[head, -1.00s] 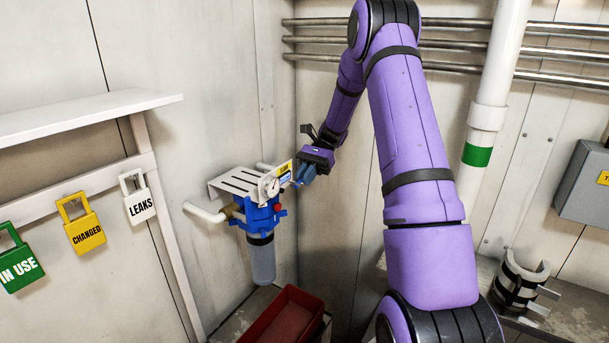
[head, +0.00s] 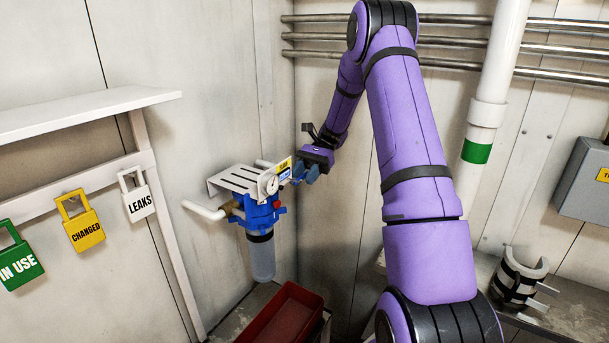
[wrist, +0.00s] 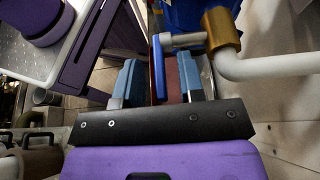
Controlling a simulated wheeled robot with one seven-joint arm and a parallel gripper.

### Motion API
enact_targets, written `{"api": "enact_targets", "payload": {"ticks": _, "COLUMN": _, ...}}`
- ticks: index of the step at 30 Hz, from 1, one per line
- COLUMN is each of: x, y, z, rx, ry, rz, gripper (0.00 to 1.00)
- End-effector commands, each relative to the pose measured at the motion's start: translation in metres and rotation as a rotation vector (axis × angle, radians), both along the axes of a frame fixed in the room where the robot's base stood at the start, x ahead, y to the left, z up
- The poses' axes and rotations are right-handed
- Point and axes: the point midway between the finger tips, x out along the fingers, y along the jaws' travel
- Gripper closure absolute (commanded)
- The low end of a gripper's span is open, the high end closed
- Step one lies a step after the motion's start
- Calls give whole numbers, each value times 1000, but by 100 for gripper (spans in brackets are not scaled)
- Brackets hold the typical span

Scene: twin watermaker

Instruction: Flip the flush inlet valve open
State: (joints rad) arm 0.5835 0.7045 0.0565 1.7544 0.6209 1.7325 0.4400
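In the wrist view a brass valve body (wrist: 221,30) sits on a white pipe. A grey lever arm (wrist: 182,40) runs left from it to a blue handle (wrist: 158,68), which I take for the flush inlet valve's. My gripper (wrist: 163,75) is open, with one blue finger pad on each side of the handle. The handle appears nearer the left finger; contact cannot be told. In the head view my gripper (head: 305,173) is right beside the blue filter head (head: 262,213); the handle is not clear there.
A red tray (head: 285,315) is below. A white shelf (head: 80,115) with hanging lock tags is at left. Metal pipes (head: 440,45) run along the back wall.

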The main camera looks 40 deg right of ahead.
Motion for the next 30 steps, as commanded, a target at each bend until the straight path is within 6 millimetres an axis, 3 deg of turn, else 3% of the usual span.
{"api": "enact_targets", "payload": {"ticks": 7, "x": 0, "y": 0, "z": 8, "rx": -1, "ry": -1, "rz": 0, "gripper": 64}}
{"api": "enact_targets", "payload": {"ticks": 13, "x": 0, "y": 0, "z": 37, "rx": -2, "ry": -3, "rz": 0, "gripper": 64}}
{"api": "enact_targets", "payload": {"ticks": 30, "x": -109, "y": 36, "z": 46, "rx": -1, "ry": 1, "rz": -2, "gripper": 64}}
